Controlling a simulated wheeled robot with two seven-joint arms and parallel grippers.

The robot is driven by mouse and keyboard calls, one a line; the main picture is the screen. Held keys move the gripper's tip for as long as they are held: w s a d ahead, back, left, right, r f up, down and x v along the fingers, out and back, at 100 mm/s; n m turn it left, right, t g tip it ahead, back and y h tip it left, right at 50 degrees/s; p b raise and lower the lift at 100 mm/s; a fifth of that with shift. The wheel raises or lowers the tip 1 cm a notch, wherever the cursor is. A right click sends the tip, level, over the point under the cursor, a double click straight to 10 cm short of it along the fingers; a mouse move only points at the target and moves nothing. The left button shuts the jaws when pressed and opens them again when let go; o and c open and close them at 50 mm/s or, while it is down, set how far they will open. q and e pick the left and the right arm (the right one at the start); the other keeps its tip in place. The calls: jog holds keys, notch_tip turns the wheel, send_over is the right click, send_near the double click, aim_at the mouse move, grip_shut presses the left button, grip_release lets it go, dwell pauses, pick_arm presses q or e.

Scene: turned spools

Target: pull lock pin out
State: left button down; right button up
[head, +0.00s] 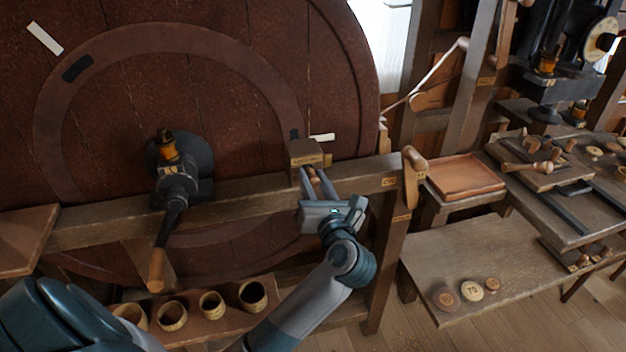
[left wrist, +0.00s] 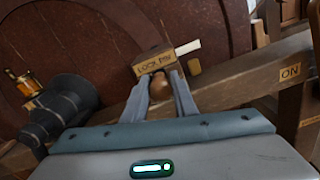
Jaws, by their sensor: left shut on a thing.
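The lock pin (left wrist: 159,83) has a round wooden knob and sits below a wooden block (head: 305,154) with a label reading LOCK PIN (left wrist: 155,62) in the left wrist view. My left gripper (head: 316,182) is at the block's near side, its two fingers on either side of the knob, shut on it. The gripper fingers hide part of the pin in the head view. The block stands on a wooden beam (head: 235,198) in front of a big dark red wheel (head: 230,60). My right gripper is not in view.
A crank (head: 170,215) with a wooden handle is left of the gripper. A wooden lever (head: 412,170) stands at the beam's right end. Several woven cups (head: 172,316) stand on a shelf below. A bench (head: 500,250) with round discs is at right.

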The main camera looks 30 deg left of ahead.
aim_at(315, 184)
pick_arm(q)
jog(key=shift+v, duration=1.65)
jog(key=shift+f, duration=0.15)
jog(key=c, duration=1.4)
grip_release()
jog(key=shift+d, duration=0.1)
jog(key=shift+c, duration=0.2)
jog(key=shift+s, duration=0.1)
